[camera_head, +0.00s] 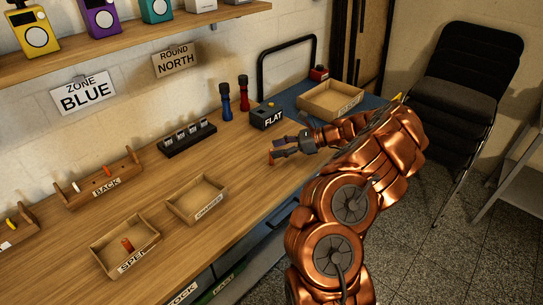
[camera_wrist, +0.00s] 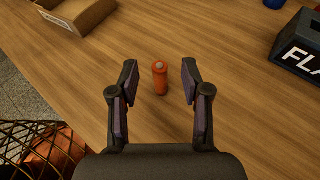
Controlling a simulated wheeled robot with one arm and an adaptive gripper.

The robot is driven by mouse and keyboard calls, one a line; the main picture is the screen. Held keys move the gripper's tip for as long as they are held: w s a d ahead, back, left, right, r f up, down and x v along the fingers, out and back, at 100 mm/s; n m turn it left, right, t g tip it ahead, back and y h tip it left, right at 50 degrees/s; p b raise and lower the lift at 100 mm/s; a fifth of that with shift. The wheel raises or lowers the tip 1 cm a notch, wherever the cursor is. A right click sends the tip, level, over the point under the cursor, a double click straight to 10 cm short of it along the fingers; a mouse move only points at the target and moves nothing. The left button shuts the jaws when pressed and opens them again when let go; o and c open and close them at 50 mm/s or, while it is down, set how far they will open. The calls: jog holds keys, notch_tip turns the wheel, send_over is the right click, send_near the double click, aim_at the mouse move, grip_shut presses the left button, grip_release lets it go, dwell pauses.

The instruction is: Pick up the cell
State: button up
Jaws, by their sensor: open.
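In the head view the cell (camera_head: 271,158) shows as a small orange spot by my fingertips. My gripper (camera_wrist: 159,78) is open, with one finger on each side of the cell and a gap on both sides. In the head view my gripper (camera_head: 275,148) is low over the bench, reaching in from the right.
An empty open box (camera_head: 198,199) sits left of my gripper. The FLAT block (camera_head: 267,116), two torches (camera_head: 225,101) and a cell rack (camera_head: 187,138) stand behind. A tray (camera_head: 331,101) rests on a blue mat. The bench around the cell is clear.

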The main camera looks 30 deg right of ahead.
jog(key=x, duration=0.2)
jog(key=shift+w+a+f, duration=0.1)
jog(key=shift+w+a, duration=0.05)
jog(key=shift+a, duration=0.15)
grip_shut()
